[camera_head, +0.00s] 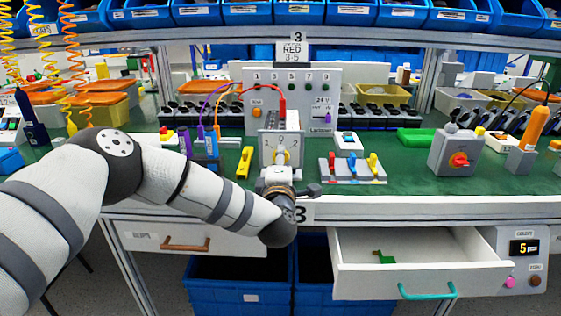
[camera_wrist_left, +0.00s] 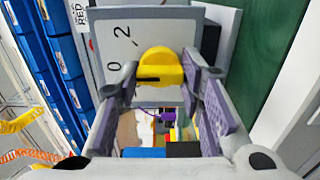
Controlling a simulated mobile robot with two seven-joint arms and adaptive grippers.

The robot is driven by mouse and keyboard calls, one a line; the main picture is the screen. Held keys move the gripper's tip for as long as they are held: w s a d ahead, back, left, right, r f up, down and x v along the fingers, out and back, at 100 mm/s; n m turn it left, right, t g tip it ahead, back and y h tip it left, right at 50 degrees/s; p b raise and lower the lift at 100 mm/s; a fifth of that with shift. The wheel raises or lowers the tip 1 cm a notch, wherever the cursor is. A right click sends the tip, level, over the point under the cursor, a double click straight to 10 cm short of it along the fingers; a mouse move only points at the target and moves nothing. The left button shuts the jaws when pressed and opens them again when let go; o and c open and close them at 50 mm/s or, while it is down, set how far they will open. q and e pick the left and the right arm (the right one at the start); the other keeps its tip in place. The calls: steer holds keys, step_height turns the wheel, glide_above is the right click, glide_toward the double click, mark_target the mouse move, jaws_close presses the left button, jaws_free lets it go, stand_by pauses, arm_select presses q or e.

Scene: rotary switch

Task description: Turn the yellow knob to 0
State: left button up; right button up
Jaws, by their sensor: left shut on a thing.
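The yellow knob (camera_head: 282,157) sits on the front of a light grey switch box (camera_head: 268,147) on the workbench. In the left wrist view the yellow knob (camera_wrist_left: 162,66) stands between my two fingers, against a plate marked 0 and 2. A dark mark on the knob faces the left side, roughly toward the 0; its exact alignment is unclear. My left gripper (camera_head: 279,172) is in front of the box. In the wrist view my left gripper (camera_wrist_left: 160,72) is shut on the knob, one finger on each side. My right gripper is not in view.
A row of small levers (camera_head: 352,168) stands right of the box, and a grey box with a red knob (camera_head: 458,160) farther right. A yellow object (camera_head: 245,162) lies close on the left. An open drawer (camera_head: 415,262) juts out below the bench on the right.

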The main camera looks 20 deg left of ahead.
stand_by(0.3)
arm_select(q)
steer(key=o, duration=1.2)
steer(key=shift+c, duration=0.2)
steer(key=v, duration=1.2)
